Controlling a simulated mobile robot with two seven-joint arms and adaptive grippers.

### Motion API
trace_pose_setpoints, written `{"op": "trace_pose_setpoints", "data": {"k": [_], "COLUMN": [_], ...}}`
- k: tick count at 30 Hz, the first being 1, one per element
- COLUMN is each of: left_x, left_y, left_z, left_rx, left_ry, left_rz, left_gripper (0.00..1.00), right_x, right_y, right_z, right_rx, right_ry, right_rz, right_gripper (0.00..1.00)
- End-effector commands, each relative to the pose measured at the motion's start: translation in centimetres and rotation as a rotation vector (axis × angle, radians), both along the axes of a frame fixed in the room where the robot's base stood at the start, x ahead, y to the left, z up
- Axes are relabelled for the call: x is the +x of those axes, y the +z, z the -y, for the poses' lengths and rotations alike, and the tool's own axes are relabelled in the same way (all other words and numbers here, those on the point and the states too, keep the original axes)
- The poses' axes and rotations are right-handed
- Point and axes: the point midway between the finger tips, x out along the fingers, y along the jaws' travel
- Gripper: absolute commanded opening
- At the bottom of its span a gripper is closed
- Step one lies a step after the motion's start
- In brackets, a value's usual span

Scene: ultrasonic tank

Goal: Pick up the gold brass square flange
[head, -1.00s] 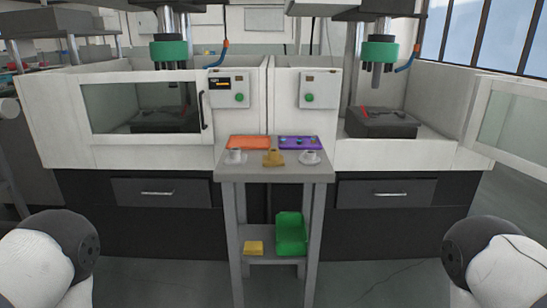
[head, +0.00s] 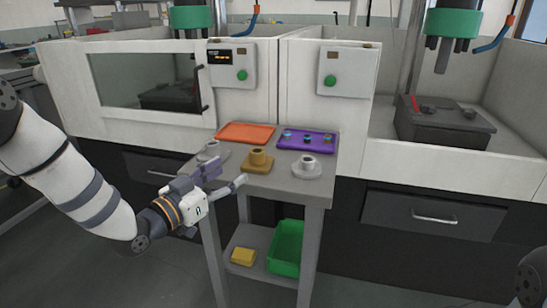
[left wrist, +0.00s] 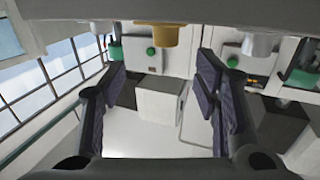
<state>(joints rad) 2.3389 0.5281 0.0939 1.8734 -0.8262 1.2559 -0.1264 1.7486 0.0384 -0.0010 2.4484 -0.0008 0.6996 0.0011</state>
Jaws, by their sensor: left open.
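The gold brass square flange (head: 257,162) stands upright at the middle of the small grey table, its square base down and its round neck up. It also shows at the top of the left wrist view (left wrist: 174,36), where the scene appears upside down. My left gripper (head: 223,178) is open and empty at the table's front left, apart from the flange and to its left. Its spread fingers show in the left wrist view (left wrist: 155,90), with nothing between them. My right gripper is out of view.
A grey round flange (head: 306,167) stands right of the gold one, another (head: 212,151) to its left, close to my gripper. Behind lie an orange tray (head: 246,133) and a purple tray (head: 307,141) with small parts. The lower shelf holds a green bin (head: 286,248) and a yellow block (head: 243,256).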

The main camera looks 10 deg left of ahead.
Motion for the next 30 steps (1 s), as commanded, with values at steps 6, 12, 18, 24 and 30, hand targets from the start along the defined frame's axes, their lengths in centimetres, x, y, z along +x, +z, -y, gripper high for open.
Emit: {"op": "trace_pose_setpoints", "data": {"k": [6, 12, 18, 24, 30], "left_x": [4.4, 7.1, 10.4, 10.9, 10.8], "left_y": [-0.6, -0.5, -0.5, -0.2, -0.1], "left_z": [1.8, 2.6, 3.5, 3.6, 3.6], "left_rx": [0.001, 0.001, 0.001, 0.000, 0.000], "left_ry": [-0.002, -0.001, -0.002, 0.000, 0.000], "left_rz": [-0.006, -0.005, -0.007, -0.005, -0.005], "left_gripper": [0.56, 0.56, 0.56, 0.56, 0.24], "right_x": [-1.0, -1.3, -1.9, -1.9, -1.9], "right_y": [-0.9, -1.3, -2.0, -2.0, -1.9], "right_z": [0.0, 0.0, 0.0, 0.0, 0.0], "right_rx": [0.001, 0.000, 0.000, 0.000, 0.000], "right_ry": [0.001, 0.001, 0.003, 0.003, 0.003], "right_rz": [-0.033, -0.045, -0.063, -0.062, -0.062], "right_gripper": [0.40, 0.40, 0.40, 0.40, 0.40]}}
